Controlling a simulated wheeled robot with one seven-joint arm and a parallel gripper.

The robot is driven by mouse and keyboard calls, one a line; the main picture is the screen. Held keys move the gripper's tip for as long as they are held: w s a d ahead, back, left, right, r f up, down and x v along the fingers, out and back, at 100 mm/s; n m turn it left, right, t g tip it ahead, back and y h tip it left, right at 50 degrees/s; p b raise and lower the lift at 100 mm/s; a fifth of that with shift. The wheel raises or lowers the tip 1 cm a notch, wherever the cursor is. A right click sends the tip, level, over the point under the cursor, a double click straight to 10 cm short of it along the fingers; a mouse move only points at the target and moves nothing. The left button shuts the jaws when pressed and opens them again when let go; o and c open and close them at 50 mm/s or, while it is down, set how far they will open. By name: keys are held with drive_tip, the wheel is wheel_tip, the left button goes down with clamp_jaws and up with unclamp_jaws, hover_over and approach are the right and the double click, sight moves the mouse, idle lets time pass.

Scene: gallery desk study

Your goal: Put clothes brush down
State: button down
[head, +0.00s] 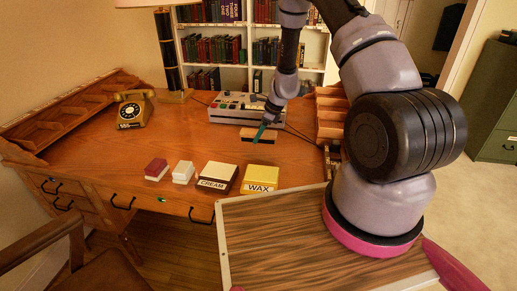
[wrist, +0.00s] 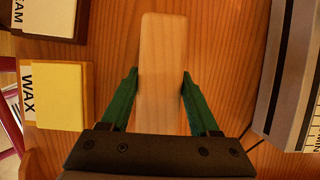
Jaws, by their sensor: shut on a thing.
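The clothes brush (wrist: 161,45) is a pale wooden block with rounded corners, lying lengthwise between my gripper's green fingers in the wrist view. My gripper (wrist: 160,75) is shut on its two long sides. In the head view the brush (head: 254,138) shows a brown top and a dark underside, low over the desk (head: 110,155), just in front of a grey machine. My gripper (head: 260,133) reaches it from above. Whether the underside touches the desk I cannot tell.
A yellow WAX box (head: 261,179) and a CREAM box (head: 217,178) stand at the desk's front edge, with a white box (head: 183,172) and a red-and-white box (head: 156,169) to their left. The grey machine (head: 232,108) is close behind the brush. A telephone (head: 134,109) stands left; desk between is clear.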

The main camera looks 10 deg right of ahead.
sight(259, 152)
drive_tip(key=shift+f, duration=2.9)
drive_tip(key=shift+f, duration=0.15)
drive_tip(key=shift+c, duration=0.6)
unclamp_jaws()
